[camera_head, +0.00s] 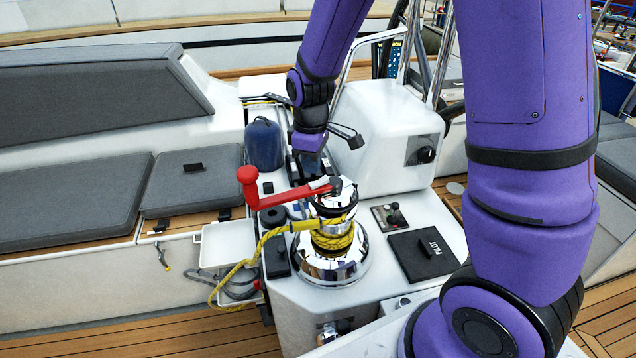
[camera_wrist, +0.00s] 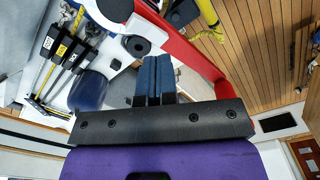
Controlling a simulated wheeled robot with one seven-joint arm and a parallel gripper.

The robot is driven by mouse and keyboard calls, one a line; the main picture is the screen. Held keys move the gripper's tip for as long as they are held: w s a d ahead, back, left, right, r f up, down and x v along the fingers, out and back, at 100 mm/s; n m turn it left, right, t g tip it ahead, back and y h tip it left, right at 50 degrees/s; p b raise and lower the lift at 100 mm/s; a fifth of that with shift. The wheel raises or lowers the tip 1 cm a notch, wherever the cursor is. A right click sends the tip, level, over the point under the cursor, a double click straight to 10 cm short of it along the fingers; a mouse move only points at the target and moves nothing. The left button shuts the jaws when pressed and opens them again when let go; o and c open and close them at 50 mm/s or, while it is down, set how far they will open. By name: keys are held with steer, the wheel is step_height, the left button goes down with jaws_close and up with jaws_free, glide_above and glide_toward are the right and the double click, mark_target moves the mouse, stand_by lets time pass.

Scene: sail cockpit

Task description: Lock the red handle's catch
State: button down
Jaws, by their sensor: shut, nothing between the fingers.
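The red handle (camera_head: 290,200) lies across the top of the chrome winch (camera_head: 335,255), its red knob (camera_head: 249,182) out to the left. A dark catch (camera_head: 335,186) sits at the handle's winch end; I cannot tell its setting. In the wrist view the red handle (camera_wrist: 192,55) runs from the top down to the right, with a black part (camera_wrist: 115,9) at its upper end. My gripper (camera_head: 310,165) is behind the handle, pointing down. Its two blue fingers (camera_wrist: 153,72) are shut together and empty, apart from the handle in the wrist view.
Yellow rope (camera_head: 332,236) wraps the winch and trails left. A dark blue rounded object (camera_head: 264,145) stands left of my gripper. A white housing (camera_head: 390,130) and steel rails stand to the right. A black PILOT panel (camera_head: 424,252) lies right of the winch.

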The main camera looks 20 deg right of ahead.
steer(key=shift+r, duration=1.7)
steer(key=shift+r, duration=0.15)
step_height(320, 180, up, 7)
steer(key=m+t, duration=0.1)
steer(key=m, duration=0.1)
glide_above(312, 184)
steer(key=s+d, duration=0.2)
steer(key=s, duration=0.2)
steer(key=s+d+r+m+t, duration=0.2)
steer(key=s+r+m, duration=0.1)
steer(key=s+r, duration=0.35)
steer(key=s+d+r+m+t, duration=0.2)
steer(key=s+r+m, duration=0.2)
steer(key=s, duration=0.8)
steer(key=shift+s+d+r+m, duration=0.3)
steer(key=shift+r+m, duration=0.1)
steer(key=shift+r, duration=0.8)
